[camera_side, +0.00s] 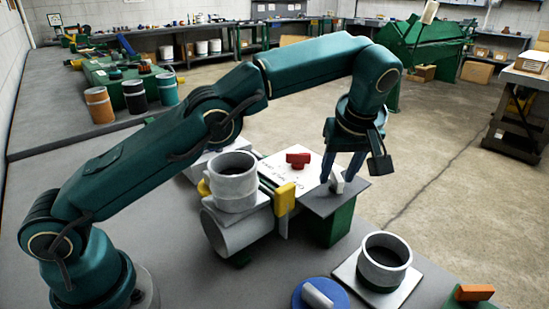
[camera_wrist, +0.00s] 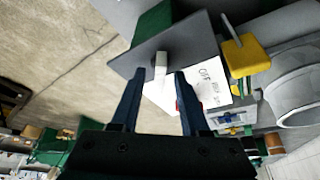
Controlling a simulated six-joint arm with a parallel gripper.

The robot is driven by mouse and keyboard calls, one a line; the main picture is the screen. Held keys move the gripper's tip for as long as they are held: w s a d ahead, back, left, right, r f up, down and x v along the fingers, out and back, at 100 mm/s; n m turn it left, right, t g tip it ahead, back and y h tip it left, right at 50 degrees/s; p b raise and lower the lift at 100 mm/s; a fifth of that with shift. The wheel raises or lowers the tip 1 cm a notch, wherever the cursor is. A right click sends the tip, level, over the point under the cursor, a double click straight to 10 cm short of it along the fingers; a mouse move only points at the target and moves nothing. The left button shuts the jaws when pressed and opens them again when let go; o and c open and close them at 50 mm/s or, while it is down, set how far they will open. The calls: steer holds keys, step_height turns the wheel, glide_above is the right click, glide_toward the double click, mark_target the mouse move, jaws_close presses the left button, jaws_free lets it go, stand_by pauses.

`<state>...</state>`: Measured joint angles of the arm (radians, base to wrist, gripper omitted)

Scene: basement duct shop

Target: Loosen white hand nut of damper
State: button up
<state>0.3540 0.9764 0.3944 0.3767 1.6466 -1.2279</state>
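The white hand nut (camera_side: 337,182) is a small upright white bar on a dark grey plate (camera_side: 318,203), which sits on a green block (camera_side: 338,226). In the wrist view the white hand nut (camera_wrist: 160,66) stands between my two fingertips, with a gap on each side. My gripper (camera_side: 340,178) points down at it and is open, with one finger on either side; it also shows open in the wrist view (camera_wrist: 159,73). I cannot tell how far the fingertips are above the plate.
A red knob (camera_side: 298,159) stands on a white lettered panel (camera_side: 282,172) left of the nut. A yellow handle (camera_side: 285,199) and a grey duct pipe (camera_side: 234,184) are further left. A grey collar (camera_side: 385,262), a blue disc (camera_side: 310,297) with white handle and an orange handle (camera_side: 474,292) are in front.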

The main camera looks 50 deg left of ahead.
steer(key=shift+d+r, duration=0.1)
steer(key=shift+r, duration=0.15)
steer(key=shift+s+r, duration=0.1)
steer(key=shift+r, duration=0.15)
steer(key=shift+s+d, duration=0.15)
steer(key=shift+d, duration=0.05)
steer(key=s+d, duration=0.7)
steer(key=d, duration=0.2)
steer(key=shift+d, duration=0.15)
